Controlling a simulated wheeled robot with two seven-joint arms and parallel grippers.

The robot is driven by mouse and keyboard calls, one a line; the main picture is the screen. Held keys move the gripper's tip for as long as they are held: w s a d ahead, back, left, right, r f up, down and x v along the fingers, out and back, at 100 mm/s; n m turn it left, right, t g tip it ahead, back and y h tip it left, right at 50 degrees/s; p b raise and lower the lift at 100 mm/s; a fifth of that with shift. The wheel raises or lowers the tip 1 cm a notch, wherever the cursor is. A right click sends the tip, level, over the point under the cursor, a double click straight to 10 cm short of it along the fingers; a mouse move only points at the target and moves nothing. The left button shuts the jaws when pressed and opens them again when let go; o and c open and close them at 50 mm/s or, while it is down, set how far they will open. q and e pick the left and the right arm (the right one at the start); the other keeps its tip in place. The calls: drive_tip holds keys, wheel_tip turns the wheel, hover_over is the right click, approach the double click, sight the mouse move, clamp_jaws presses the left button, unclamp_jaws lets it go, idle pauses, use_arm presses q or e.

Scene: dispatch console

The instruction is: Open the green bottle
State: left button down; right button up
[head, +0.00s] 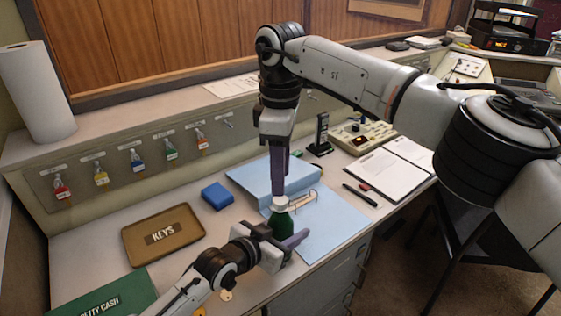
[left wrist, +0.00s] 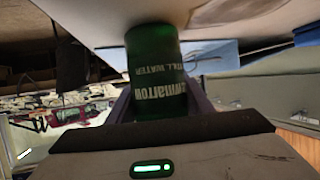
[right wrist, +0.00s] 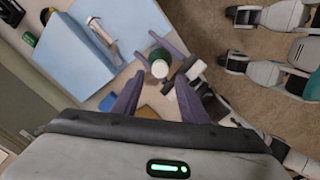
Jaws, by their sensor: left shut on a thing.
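The green bottle (head: 283,222) stands upright with a white cap (head: 281,203) on top. My left gripper (head: 282,237) is shut on the bottle's body from the side. In the left wrist view the bottle (left wrist: 157,75), with its white lettering, sits between the fingers. My right gripper (head: 280,193) points straight down from above, its fingertips at the cap. In the right wrist view its fingers are apart, with the cap (right wrist: 160,68) between and beyond their tips. I cannot tell whether either finger touches the cap.
A blue folder (head: 330,222) lies behind and right of the bottle. A blue box (head: 217,195), a brown KEYS tray (head: 188,222) and a green petty cash box (head: 115,296) are to the left. A clipboard (head: 378,174) and a button console (head: 364,134) are further right.

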sight(281, 199)
wheel_tip(281, 199, down, 6)
drive_tip(key=shift+r, duration=0.15)
drive_tip(key=shift+c, duration=0.5)
